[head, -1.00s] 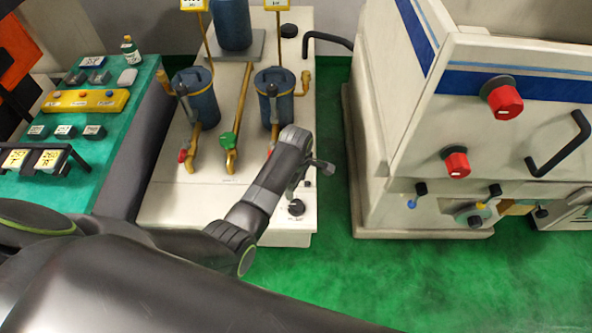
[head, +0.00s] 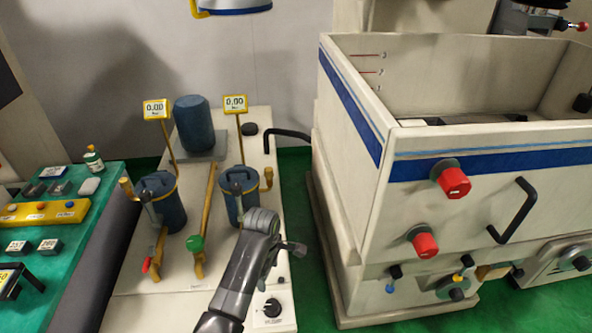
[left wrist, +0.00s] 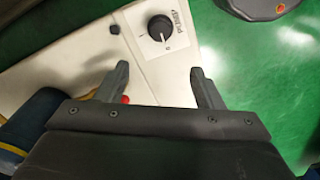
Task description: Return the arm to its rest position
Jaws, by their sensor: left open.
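My left arm comes in from the bottom of the head view, and its gripper (head: 292,249) is over the right side of the white bench unit (head: 185,280), near its front. In the left wrist view the two fingers of the left gripper (left wrist: 160,78) stand apart with nothing between them. A black rotary knob (left wrist: 160,28) on the white unit lies beyond the fingertips; it also shows in the head view (head: 272,307). My right gripper is in neither view.
Two blue canisters (head: 160,204) with yellow pipes and gauges stand on the white unit. A large white machine (head: 350,190) with red knobs stands to the right. A green-topped table (head: 88,210) with small boxes is at the left. Green floor shows between unit and machine.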

